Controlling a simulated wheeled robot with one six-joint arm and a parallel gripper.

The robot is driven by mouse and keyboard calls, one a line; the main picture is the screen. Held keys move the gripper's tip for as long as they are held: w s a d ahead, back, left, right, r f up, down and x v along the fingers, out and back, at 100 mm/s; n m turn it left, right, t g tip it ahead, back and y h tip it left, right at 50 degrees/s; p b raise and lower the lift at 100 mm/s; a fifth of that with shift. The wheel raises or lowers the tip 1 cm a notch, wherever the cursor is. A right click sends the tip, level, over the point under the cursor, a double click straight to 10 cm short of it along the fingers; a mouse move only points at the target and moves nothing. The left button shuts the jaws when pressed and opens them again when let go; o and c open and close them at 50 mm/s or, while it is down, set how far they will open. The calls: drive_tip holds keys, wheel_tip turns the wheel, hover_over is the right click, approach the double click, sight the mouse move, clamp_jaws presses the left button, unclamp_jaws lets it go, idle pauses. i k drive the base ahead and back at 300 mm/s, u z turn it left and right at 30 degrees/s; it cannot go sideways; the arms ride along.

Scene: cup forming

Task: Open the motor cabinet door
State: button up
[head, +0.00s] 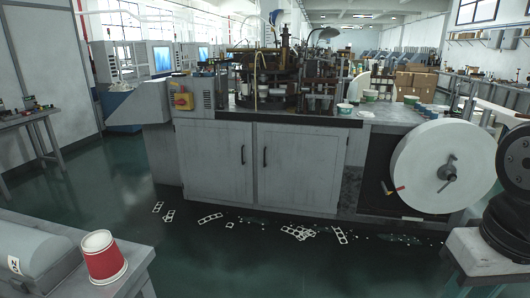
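The motor cabinet is likely the light grey, two-door cabinet in the base of the cup forming machine, in the middle of the head view. Its left door (212,165) has a dark vertical handle (242,155) near its right edge. Its right door (305,170) has a dark vertical handle (264,157) near its left edge. Both doors look shut, with a narrow seam between them. No label shows which door is meant. The inside is hidden. My gripper is not in view.
Open green floor lies before the cabinet, with flat white scraps (300,232) near its foot. A red paper cup (102,258) stands on a surface at the lower left. A large white paper roll (443,167) is right of the doors. A dark rounded object stands at the right edge.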

sight(216, 157)
drive_tip(key=u, duration=0.1)
drive_tip(key=i, duration=3.55)
drive_tip(key=u, duration=0.2)
